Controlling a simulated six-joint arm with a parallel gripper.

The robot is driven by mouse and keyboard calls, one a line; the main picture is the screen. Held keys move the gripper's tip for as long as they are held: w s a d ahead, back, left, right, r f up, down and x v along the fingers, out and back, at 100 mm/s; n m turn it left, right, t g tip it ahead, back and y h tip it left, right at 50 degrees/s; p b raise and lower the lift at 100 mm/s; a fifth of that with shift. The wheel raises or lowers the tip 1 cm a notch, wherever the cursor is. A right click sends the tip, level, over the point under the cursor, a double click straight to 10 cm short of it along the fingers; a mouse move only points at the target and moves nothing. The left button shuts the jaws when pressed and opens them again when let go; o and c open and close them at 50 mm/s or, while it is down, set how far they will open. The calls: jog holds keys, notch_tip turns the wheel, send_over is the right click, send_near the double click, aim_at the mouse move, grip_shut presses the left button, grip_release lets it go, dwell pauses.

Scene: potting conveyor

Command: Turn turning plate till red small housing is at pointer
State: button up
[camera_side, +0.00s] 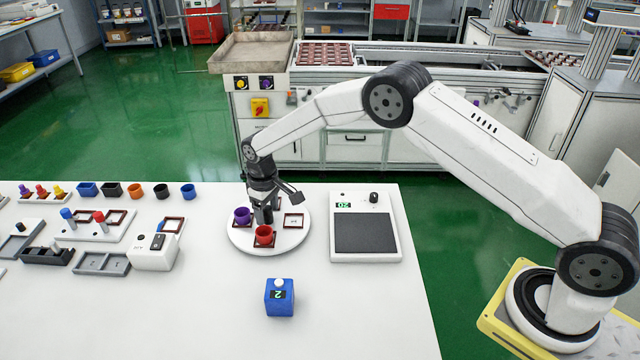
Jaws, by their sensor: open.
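The turning plate (238,239) is a round white disc on the white table. A red small housing (264,235), a round cup, sits in a dark red square frame near the plate's front edge. A purple cup (242,214) sits at the plate's left. Another dark red frame with a pale centre (293,221) lies at its right. My gripper (264,219) points down over the middle of the plate, just behind the red housing. It is open; whether a finger touches anything is unclear. I cannot make out the pointer; my gripper hides part of the plate.
A scale-like device (365,234) with a dark pad stands right of the plate. A blue block with a white knob (279,297) stands in front. Several coloured cups, trays and a white box (154,252) are at left. The front right table is clear.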

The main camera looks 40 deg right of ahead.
jog(key=shift+f, duration=0.2)
grip_shut()
dwell(1.4)
